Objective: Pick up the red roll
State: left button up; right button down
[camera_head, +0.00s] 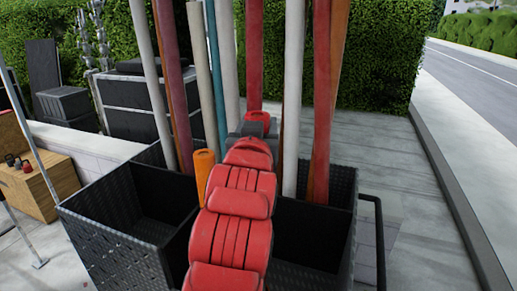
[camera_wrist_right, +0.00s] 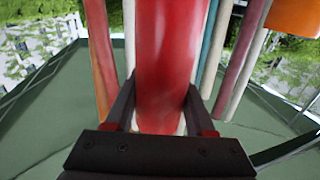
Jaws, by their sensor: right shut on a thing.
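A long red roll (camera_head: 254,50) stands upright among other rolls at the middle of the head view. It is large in the right wrist view (camera_wrist_right: 172,55), between the two dark fingers of my right gripper (camera_wrist_right: 160,108). The gripper is shut on it, with a finger on each side. In the head view my red right arm reaches forward to the right gripper (camera_head: 257,127) and hides the roll's lower part. I cannot tell whether the roll's lower end touches the bin floor. My left gripper is out of view.
Several white, brown, teal and red rolls stand close around it in a black divided bin (camera_head: 120,228). A short orange roll (camera_head: 203,172) is left of my arm. A wooden box (camera_head: 42,185) is at left, a hedge (camera_head: 385,55) behind. Pavement at right is clear.

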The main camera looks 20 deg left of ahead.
notch_tip(320, 180, up, 8)
jog(key=b, duration=0.2)
dwell(0.3)
dwell(1.4)
